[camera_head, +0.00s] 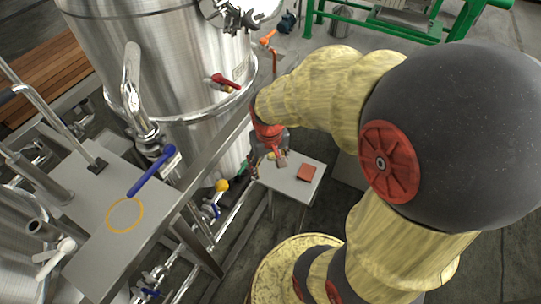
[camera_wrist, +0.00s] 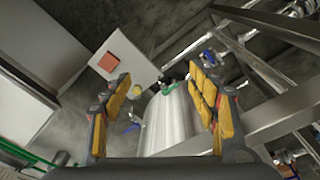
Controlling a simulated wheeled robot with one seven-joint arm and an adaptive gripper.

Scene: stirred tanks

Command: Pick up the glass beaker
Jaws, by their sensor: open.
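My gripper (camera_wrist: 160,78) is open in the wrist view, its yellow-padded fingers wide apart with nothing between them. In the head view my gripper (camera_head: 275,150) hangs at the far side of a small pale table (camera_head: 290,187), partly hidden by my arm. The table also shows in the wrist view (camera_wrist: 127,47). A small yellowish round thing (camera_wrist: 134,91) is at the table's edge in the wrist view, near the left finger. It may be the glass beaker, but it is too small to tell. No clear glass outline shows in either view.
A flat orange-red square (camera_head: 305,172) lies on the small table. A large steel tank (camera_head: 165,65) and a steel beam (camera_head: 200,165) stand close left of my gripper. Pipes run below.

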